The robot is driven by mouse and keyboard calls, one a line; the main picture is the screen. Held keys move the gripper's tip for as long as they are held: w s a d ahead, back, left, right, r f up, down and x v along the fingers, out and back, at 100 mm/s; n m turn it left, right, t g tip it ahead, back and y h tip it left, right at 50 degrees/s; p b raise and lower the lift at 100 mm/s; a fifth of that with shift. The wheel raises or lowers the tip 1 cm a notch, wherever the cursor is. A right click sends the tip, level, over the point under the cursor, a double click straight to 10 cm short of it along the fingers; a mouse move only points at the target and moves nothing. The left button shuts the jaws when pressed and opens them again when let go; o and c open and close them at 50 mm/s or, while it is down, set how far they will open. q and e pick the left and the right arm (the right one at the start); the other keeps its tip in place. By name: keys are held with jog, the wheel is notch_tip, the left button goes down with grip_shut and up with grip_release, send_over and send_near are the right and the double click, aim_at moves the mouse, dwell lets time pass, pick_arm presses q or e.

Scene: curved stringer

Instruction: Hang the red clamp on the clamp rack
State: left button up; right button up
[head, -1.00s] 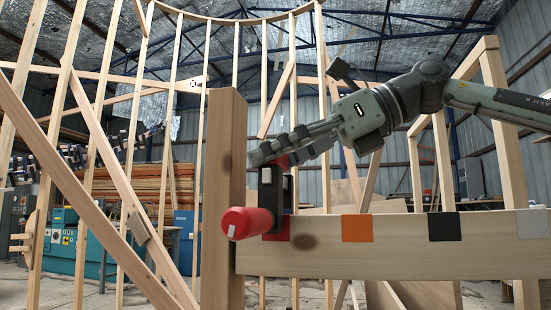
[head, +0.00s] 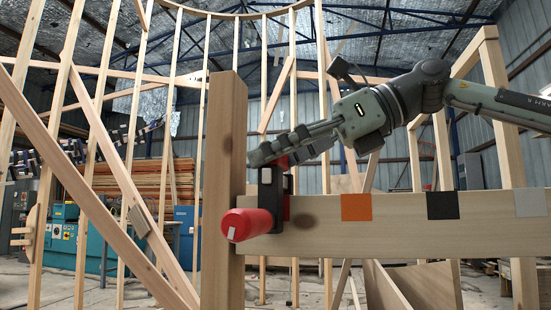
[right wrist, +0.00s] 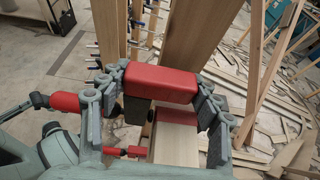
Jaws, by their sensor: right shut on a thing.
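The red clamp (head: 249,224) has a red cylindrical handle and a dark body in front of the left end of the clamp rack, a horizontal wooden board (head: 400,238). A dark jaw part also shows at the board's top edge, so the clamp seems to straddle it; I cannot tell if it rests there. My right gripper (head: 268,156) comes from the right and is shut on the clamp's top. In the right wrist view the clamp's red bar (right wrist: 160,83) sits between the fingers, above the board (right wrist: 176,145). The left gripper is not in view.
A thick upright post (head: 224,180) stands close to the left of the clamp. Slanting timber (head: 85,185) stands at left. Board space right of the clamp is clear.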

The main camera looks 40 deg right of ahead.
jog(key=shift+f+b, duration=0.35)
jog(key=shift+f, duration=0.1)
jog(key=o, duration=1.7)
jog(key=shift+o, duration=1)
jog(key=shift+f, duration=0.1)
notch_tip(320, 180, up, 10)
jog(key=shift+r, duration=0.1)
